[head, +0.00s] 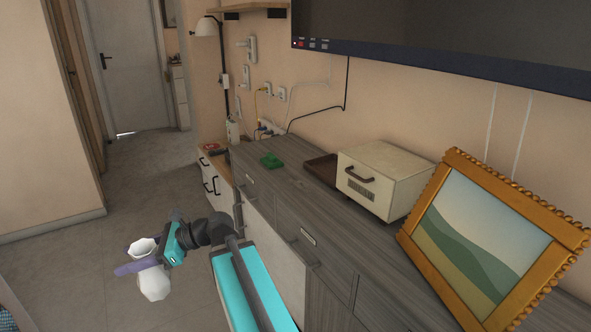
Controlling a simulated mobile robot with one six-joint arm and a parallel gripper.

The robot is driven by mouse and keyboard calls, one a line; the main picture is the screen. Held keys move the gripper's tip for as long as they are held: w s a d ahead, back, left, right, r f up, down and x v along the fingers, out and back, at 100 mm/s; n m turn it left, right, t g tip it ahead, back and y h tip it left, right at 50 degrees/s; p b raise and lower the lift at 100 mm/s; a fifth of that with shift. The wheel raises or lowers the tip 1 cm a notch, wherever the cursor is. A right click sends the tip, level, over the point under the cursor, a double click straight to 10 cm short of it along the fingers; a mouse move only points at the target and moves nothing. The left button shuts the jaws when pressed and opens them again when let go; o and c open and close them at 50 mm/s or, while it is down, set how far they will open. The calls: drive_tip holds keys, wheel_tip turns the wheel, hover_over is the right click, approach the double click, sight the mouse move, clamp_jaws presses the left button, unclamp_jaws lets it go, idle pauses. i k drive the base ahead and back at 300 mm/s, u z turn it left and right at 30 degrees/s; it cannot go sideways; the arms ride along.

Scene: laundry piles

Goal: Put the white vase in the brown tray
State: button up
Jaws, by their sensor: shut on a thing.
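My gripper (147,257) is in the lower left of the head view, out over the floor and left of the dresser. Its purple fingers are shut on the white vase (154,284), one finger crossing in front of the vase's middle. The vase's pale opening shows above that finger and its rounded body below. The brown tray (322,168) lies on the dresser top, towards the wall. It is partly hidden behind the cream box, so its inside shows only in part. The gripper and vase are well apart from the tray.
A cream box with a handle (385,178) stands right of the tray on the grey dresser (290,195). A green object (271,160) lies left of the tray. A gold-framed picture (490,245) leans at the right. A television (440,40) hangs above. Open floor (120,190) lies left.

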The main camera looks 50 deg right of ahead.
sight(331, 170)
drive_tip(key=z, duration=0.05)
drive_tip(key=i, duration=0.95)
